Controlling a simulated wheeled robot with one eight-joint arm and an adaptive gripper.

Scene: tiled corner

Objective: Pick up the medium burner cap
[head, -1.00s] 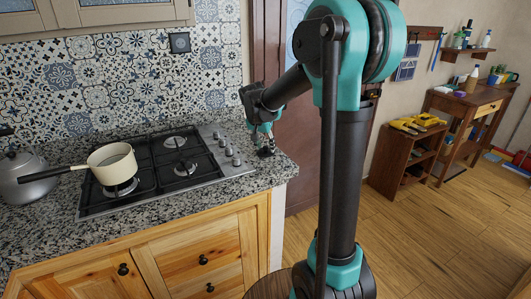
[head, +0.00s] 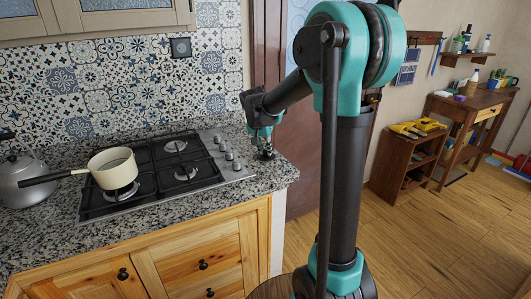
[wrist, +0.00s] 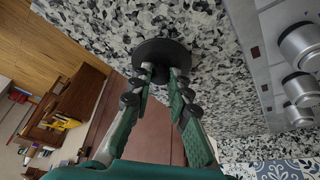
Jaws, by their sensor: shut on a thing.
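The medium burner cap (wrist: 162,52) is a dark round disc in the wrist view, at the tips of my gripper (wrist: 160,73). The fingers are closed on its near part, and the granite countertop shows behind it. In the head view my gripper (head: 266,152) is at the right end of the counter, right of the hob's knobs. The cap is too small and dark there to make out clearly. I cannot tell whether the cap still touches the counter.
The gas hob (head: 205,183) with black grates lies left of my gripper; its knobs (wrist: 302,85) show close by in the wrist view. A cream saucepan (head: 113,169) stands on the hob, and a kettle (head: 22,183) is at the far left. The countertop's right edge is close.

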